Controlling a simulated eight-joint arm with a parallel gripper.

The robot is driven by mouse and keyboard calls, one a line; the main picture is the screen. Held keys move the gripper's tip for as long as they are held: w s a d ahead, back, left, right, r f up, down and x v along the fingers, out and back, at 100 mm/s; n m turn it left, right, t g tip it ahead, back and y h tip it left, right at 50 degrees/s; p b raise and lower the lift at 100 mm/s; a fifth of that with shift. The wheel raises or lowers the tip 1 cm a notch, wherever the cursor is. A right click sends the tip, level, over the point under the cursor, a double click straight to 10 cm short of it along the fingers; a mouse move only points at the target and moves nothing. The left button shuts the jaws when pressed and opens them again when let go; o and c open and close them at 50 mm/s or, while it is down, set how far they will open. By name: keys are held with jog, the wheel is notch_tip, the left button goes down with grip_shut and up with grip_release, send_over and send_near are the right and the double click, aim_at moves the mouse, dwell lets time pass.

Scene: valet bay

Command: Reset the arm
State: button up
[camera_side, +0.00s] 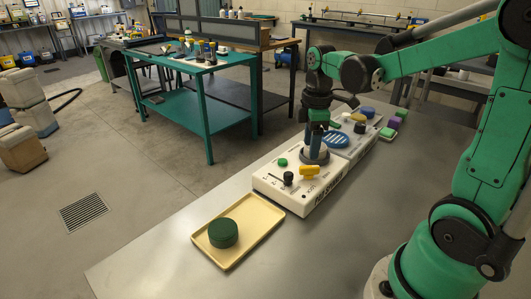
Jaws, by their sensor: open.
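My green arm reaches in from the right, over a grey metal table (190,245). My gripper (322,112) points down above a white control box (292,196) and is open. Directly below it, a dark upright part with a green section stands on a round grey base on the box. I cannot tell whether the gripper touches this part. The box also carries a green button (282,162), a black lever (288,178) and a yellow knob (309,172).
A tan tray (262,246) with a dark green round puck (223,233) lies at the table's front left. A blue slotted disc (335,139) and a second panel sit behind the box. Green and purple blocks (395,122) lie at right. A teal bench (205,68) stands beyond.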

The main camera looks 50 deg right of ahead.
jog(key=s+a+r+m+t, duration=0.1)
jog(key=a+r+m+t, duration=0.1)
jog(key=a+m+t, duration=0.4)
jog(key=a+m, duration=0.2)
jog(key=a, duration=0.3)
jog(key=shift+s+a+r+m+t, duration=0.2)
jog(key=shift+s+a+m+t, duration=0.15)
jog(key=shift+s+m+t, duration=0.05)
